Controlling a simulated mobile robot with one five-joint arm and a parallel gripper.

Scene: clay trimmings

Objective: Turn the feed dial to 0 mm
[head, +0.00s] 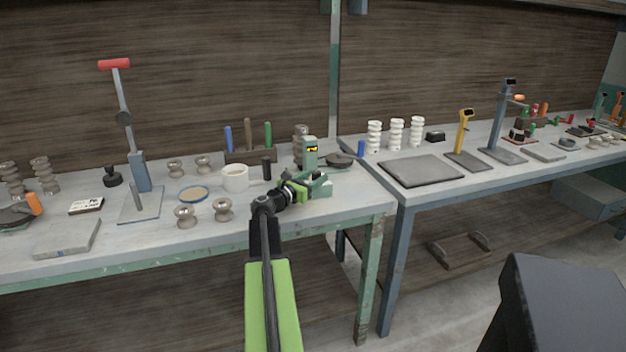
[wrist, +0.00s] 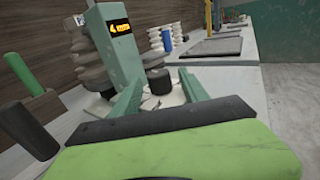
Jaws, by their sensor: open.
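A green machine (head: 310,154) with a small black and yellow display stands near the right end of the left bench. A dark round knob (wrist: 159,82), which looks like the feed dial, shows ahead between my fingers. Its setting cannot be read. My gripper (wrist: 160,77) is open, one finger to each side of the knob in the picture; I cannot tell whether they touch it. In the head view my gripper (head: 320,181) is at the machine's front.
A white mug (head: 235,178) and a tool rack with coloured handles (head: 250,156) stand left of the machine. A dark round-topped thing (head: 340,160) is close on its right. Several spools and a red-handled press (head: 138,170) stand farther left.

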